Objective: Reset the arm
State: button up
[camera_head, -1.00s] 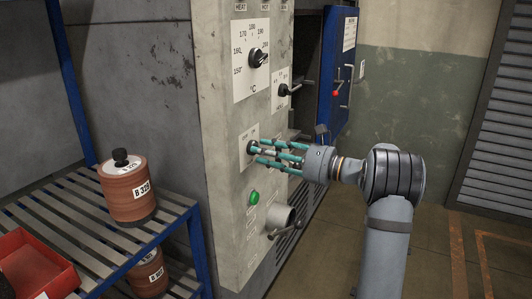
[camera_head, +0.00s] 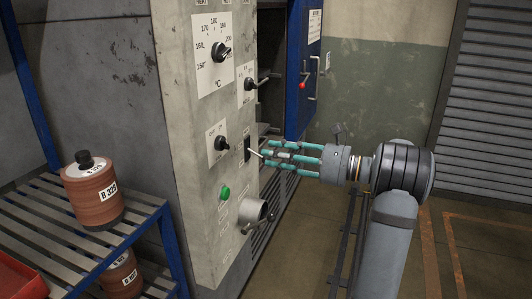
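My gripper (camera_head: 268,154), with teal fingers, is at mid-frame just right of the grey control panel (camera_head: 185,110). Its fingers point left and are spread, with a gap between them. A small lever on a dark plate (camera_head: 247,148) is close to the fingertips; I cannot tell whether they touch it. No held object shows. A black rotary knob (camera_head: 221,143) on a white plate sits left of the fingertips, clear of them. My arm reaches in from the lower right.
The temperature dial (camera_head: 221,52) and a lever switch (camera_head: 250,84) are higher on the panel. A green button (camera_head: 225,193) and a round handle (camera_head: 253,211) are lower. A blue door (camera_head: 305,70) stands open behind. A slatted rack (camera_head: 125,232) holds disc stacks (camera_head: 93,192). Floor at right is open.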

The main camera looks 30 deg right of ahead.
aim_at(227, 146)
dwell(0.3)
jog(key=x, duration=1.1)
jog(key=shift+w+a, duration=0.2)
jog(key=shift+w, duration=0.05)
jog(key=shift+w+a, duration=0.15)
jog(key=shift+w, duration=0.1)
jog(key=shift+s, duration=0.1)
